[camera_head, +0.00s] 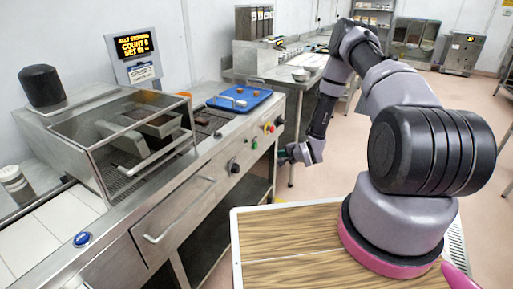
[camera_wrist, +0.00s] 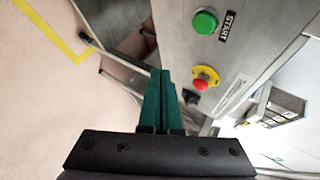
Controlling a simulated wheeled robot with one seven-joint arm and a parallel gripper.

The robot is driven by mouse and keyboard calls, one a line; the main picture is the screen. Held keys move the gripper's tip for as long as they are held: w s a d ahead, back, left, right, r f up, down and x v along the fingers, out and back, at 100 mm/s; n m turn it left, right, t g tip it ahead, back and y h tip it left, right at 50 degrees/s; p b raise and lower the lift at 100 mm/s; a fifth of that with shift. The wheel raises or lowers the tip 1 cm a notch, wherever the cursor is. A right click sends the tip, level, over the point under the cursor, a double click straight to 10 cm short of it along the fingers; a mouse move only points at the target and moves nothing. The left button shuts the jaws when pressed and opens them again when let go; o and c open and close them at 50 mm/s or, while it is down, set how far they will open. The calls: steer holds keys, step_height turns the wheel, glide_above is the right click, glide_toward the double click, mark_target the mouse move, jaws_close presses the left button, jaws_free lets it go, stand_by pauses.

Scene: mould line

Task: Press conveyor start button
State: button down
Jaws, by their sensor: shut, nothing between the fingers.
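The green start button (camera_wrist: 204,21) sits on the grey metal front panel in the wrist view, with a black START label beside it. It shows small in the head view (camera_head: 254,143), on the front of the conveyor machine (camera_head: 180,207). My gripper (camera_wrist: 161,73) has green fingers, closed together and empty. In the head view my gripper (camera_head: 282,157) is just right of the panel, near the button. In the wrist view the fingertips appear apart from the button, below and left of it.
A red button on a yellow surround (camera_wrist: 205,82) is beside the start button. A black knob (camera_head: 234,167) and a blue button (camera_head: 82,239) are farther along the machine. A blue tray (camera_head: 222,103) holds brown pieces. The display (camera_head: 133,45) reads belt stopped, count 0.

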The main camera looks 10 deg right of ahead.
mark_target(255, 146)
steer(key=w+a, duration=0.5)
steer(key=a, duration=0.2)
stand_by(0.3)
steer(key=shift+w, duration=0.1)
stand_by(1.8)
steer(key=shift+w+a, duration=0.2)
steer(key=shift+a, duration=0.2)
